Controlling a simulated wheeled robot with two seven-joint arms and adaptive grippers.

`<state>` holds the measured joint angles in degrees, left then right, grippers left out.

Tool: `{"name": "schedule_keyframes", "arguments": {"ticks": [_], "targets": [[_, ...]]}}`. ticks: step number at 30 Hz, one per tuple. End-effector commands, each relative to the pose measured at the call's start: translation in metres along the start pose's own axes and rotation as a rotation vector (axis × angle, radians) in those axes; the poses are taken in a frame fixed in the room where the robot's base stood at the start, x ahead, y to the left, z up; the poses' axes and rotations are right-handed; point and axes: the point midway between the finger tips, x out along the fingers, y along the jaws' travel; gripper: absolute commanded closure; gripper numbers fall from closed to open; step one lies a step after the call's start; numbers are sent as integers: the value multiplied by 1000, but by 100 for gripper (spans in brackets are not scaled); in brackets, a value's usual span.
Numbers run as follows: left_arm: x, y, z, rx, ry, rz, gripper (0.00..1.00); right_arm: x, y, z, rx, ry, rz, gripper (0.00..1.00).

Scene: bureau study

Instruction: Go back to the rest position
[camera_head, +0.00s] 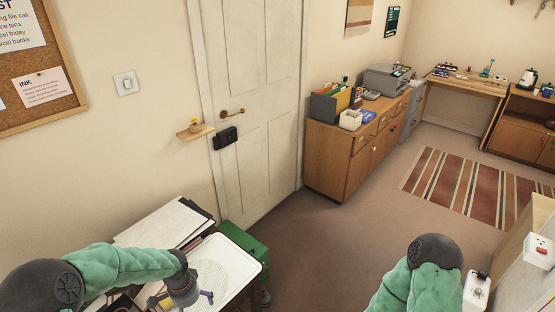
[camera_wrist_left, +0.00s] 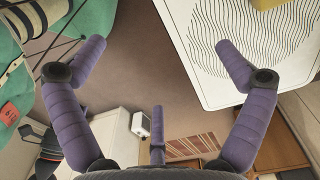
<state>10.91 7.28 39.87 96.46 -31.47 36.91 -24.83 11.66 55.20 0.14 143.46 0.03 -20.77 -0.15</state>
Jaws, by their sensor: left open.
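My left arm (camera_head: 120,265) is sleeved in green and comes in from the left in the head view. My left gripper (camera_head: 187,292) hangs over the white tray at the bottom left. In the left wrist view my left gripper (camera_wrist_left: 163,75) has its purple fingers spread wide, with nothing between them. The white tray (camera_head: 240,257) also shows in the left wrist view (camera_wrist_left: 205,82), with wavy dark lines, beside the right-hand finger. My right arm (camera_head: 432,270) shows its green sleeve and dark joint cap at the bottom right; its gripper is out of view.
A green box (camera_head: 243,240) stands beside the tray's table. The door (camera_head: 255,120) is shut. A wooden sideboard (camera_head: 340,160) runs along the wall. A striped rug (camera_head: 470,188) lies on the open floor. Pale furniture (camera_head: 525,255) stands close at the right edge.

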Motion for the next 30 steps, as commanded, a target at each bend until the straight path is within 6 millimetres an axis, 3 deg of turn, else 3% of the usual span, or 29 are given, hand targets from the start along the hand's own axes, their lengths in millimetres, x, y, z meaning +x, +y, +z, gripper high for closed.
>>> {"name": "schedule_keyframes", "arguments": {"ticks": [14, 23, 30], "targets": [[52, 59, -17, -148, 82, 129, 0, 0, 0, 0, -1, 0, 0, 21], [107, 139, -18, -424, 134, 269, 0, 0, 0, 0, -1, 0, 0, 21], [142, 197, 2, -713, 128, 323, 0, 0, 0, 0, -1, 0, 0, 21]]}}
